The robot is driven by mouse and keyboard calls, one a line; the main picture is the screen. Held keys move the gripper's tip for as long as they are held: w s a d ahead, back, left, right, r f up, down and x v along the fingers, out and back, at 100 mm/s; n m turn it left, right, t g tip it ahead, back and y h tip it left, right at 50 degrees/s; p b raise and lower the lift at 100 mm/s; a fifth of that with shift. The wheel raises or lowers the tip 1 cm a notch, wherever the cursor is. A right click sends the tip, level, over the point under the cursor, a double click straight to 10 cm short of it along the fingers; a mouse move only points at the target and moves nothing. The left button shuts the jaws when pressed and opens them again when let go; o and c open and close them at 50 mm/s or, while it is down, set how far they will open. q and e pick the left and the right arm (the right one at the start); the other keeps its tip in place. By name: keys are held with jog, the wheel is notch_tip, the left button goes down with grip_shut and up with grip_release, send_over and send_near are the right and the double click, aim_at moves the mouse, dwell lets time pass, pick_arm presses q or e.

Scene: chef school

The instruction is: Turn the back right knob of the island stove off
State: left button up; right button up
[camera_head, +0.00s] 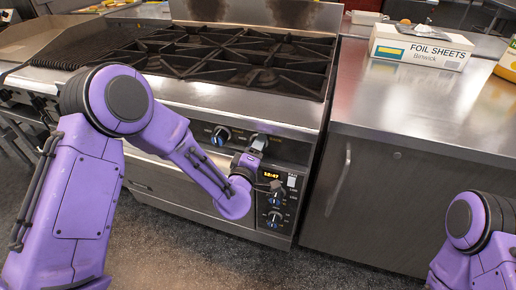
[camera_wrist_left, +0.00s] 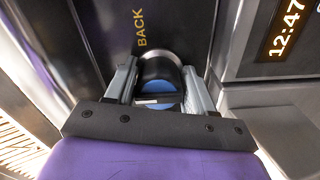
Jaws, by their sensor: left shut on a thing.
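The island stove (camera_head: 250,102) has a steel front with a black control panel under its burners. My left gripper (camera_head: 258,143) reaches the upper right part of that panel. In the left wrist view, a dark round knob with a blue face (camera_wrist_left: 161,92) sits between the two fingers of my left gripper (camera_wrist_left: 160,95). The fingers are shut on its sides. The yellow word BACK is printed on the panel beside this knob. In the head view the gripper hides most of this knob. My right arm shows at the lower right, but its gripper is out of view.
Another blue-faced knob (camera_head: 220,135) is left of my gripper. A lit clock display (camera_head: 271,175) and lower knobs (camera_head: 274,198) are below it. A steel counter (camera_head: 400,108) on the right carries a foil sheets box (camera_head: 420,47). Black grates (camera_head: 225,55) cover the stove top.

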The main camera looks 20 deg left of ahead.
dwell(0.5)
pick_arm(q)
jog(key=o, duration=1)
jog(key=shift+c, duration=0.2)
jog(key=s+b, duration=0.1)
jog(key=s, duration=0.9)
jog(key=shift+s+a, duration=0.15)
jog(key=shift+s, duration=0.15)
jog(key=shift+f, duration=0.1)
jog(key=s+a+f+m+g+y+p, duration=0.1)
jog(key=s+a+f+m+g+p, duration=0.1)
jog(key=s+a+f+m+g, duration=0.45)
jog(key=s+a+f+m+g+y+p, duration=0.1)
jog(key=s+f+g, duration=0.25)
jog(key=f, duration=0.55)
jog(key=s+a+f+g+y+p, duration=0.1)
jog(key=s+a+f+g, duration=0.1)
jog(key=s, duration=0.6)
jog(key=s+a+f+g+y+p, duration=0.1)
jog(key=s+a+f, duration=0.3)
jog(key=s, duration=0.5)
jog(key=shift+f+g+p, duration=0.5)
jog(key=shift+g+p, duration=0.25)
jog(key=shift+g, duration=0.15)
